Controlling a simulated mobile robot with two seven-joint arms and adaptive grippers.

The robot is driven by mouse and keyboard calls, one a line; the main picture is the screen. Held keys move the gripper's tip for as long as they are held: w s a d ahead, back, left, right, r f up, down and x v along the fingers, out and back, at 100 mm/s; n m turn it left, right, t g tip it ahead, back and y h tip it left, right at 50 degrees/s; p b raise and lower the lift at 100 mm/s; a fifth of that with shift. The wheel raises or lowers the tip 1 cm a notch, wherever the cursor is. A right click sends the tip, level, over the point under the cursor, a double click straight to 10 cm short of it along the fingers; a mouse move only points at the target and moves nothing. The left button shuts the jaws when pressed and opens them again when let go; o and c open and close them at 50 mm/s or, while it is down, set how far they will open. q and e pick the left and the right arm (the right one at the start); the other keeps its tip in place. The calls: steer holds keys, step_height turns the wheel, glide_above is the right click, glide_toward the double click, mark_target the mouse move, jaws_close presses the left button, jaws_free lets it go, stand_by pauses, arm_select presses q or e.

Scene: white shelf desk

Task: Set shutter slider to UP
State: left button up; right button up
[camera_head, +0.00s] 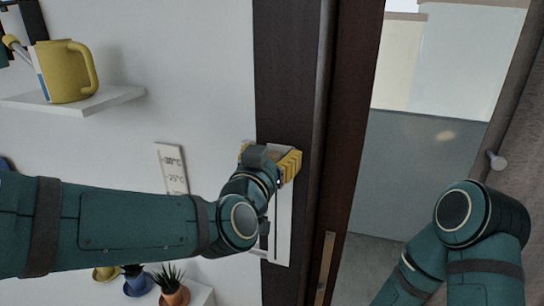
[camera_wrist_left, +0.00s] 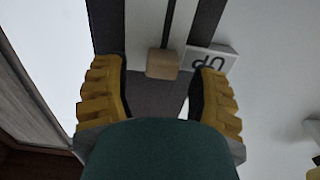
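The shutter slider is a white panel (camera_head: 283,228) with a slot on the dark frame, partly hidden by my left gripper (camera_head: 270,158) in the head view. In the left wrist view, its small beige knob (camera_wrist_left: 162,64) sits at the near end of the slot. My left gripper (camera_wrist_left: 163,78) is open, with one yellow finger on each side of the knob and a visible gap to each. The knob is hidden in the head view. My right gripper is out of view; only its arm shows.
A yellow watering can (camera_head: 66,72) stands on a white shelf (camera_head: 105,97) at upper left. A thermometer plate (camera_head: 172,166) is on the wall behind my left arm. Potted plants (camera_head: 172,288) stand below. A window pane (camera_head: 410,160) lies right of the dark frame (camera_head: 287,70).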

arm_select(q)
steer(key=v, duration=0.7)
steer(key=shift+s, duration=0.25)
steer(key=shift+a, duration=0.1)
steer(key=w+a+f+n+g+y+b, duration=0.1)
steer(key=w+f+g, duration=0.15)
steer(key=f, duration=1.05)
steer(key=w+a+f+g+y+b, duration=0.15)
steer(key=f+g, duration=0.25)
steer(key=f, duration=0.9)
steer(key=s+a+f+n+g, duration=0.1)
steer(key=s+f+g, duration=0.2)
steer(key=f, duration=0.6)
steer(key=s+a+f+n+g, duration=0.2)
steer(key=s+f, duration=0.4)
steer(key=f, duration=0.3)
steer(key=s+a+f+n+g+b, duration=0.1)
steer(key=s+a+f+g, duration=0.1)
steer(key=f, duration=0.8)
steer(key=shift+s+n+g+h, duration=0.35)
steer(key=shift+s+g, duration=0.5)
steer(key=shift+s, duration=0.3)
